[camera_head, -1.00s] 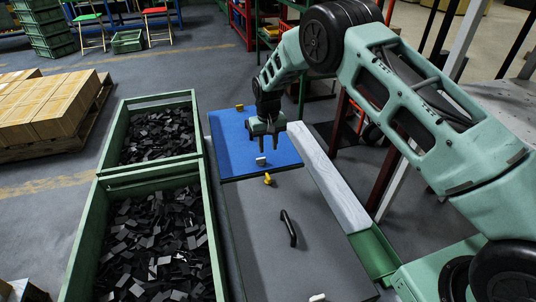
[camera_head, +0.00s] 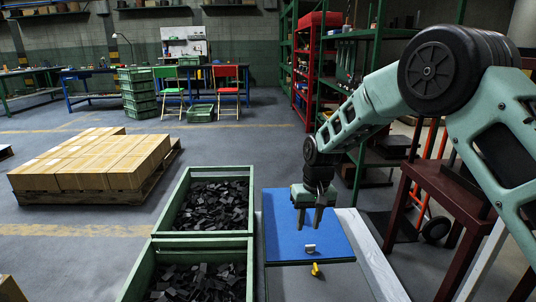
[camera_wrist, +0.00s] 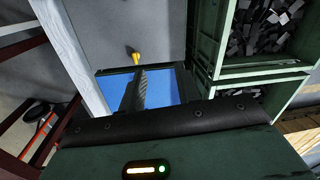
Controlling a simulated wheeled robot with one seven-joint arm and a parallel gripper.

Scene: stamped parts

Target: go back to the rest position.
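My gripper (camera_head: 309,230) hangs fingers-down above the blue mat (camera_head: 283,220) in the head view. Its two fingers are apart with nothing between them. A small pale block (camera_head: 310,249) lies on the mat just below the fingertips in the picture, apart from them. In the wrist view a dark finger (camera_wrist: 134,92) shows over the blue mat (camera_wrist: 165,90); the pale block cannot be made out there.
A yellow piece (camera_head: 315,269) lies just off the mat's near edge. Green bins of dark stamped parts (camera_head: 250,207) stand left of the mat. A pallet of boxes (camera_head: 90,165) is farther left. A dark red table frame (camera_head: 440,190) stands at right.

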